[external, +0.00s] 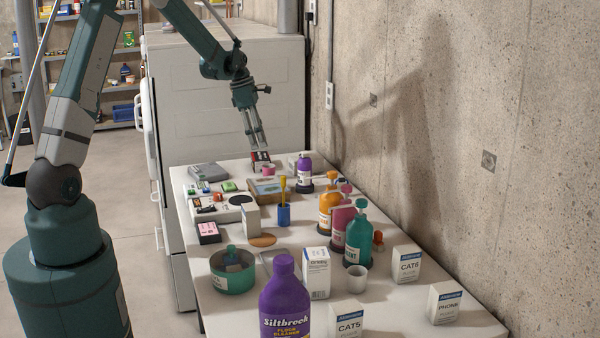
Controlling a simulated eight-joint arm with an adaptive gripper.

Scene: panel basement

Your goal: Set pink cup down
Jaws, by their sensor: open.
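The pink cup (268,170) is small in the external view, near the far end of the white table (215,305). It looks upright, but whether it rests on the table or on the flat box beside it is hard to tell. My gripper (261,157) points down just above and behind the cup, with its fingertips close to the rim. It is open. Whether a fingertip still touches the cup is too small to see.
A purple bottle (304,170) stands right of the cup. A grey case (208,171) lies to the left. A concrete wall (470,130) bounds the right side. Several bottles and boxes crowd the nearer table.

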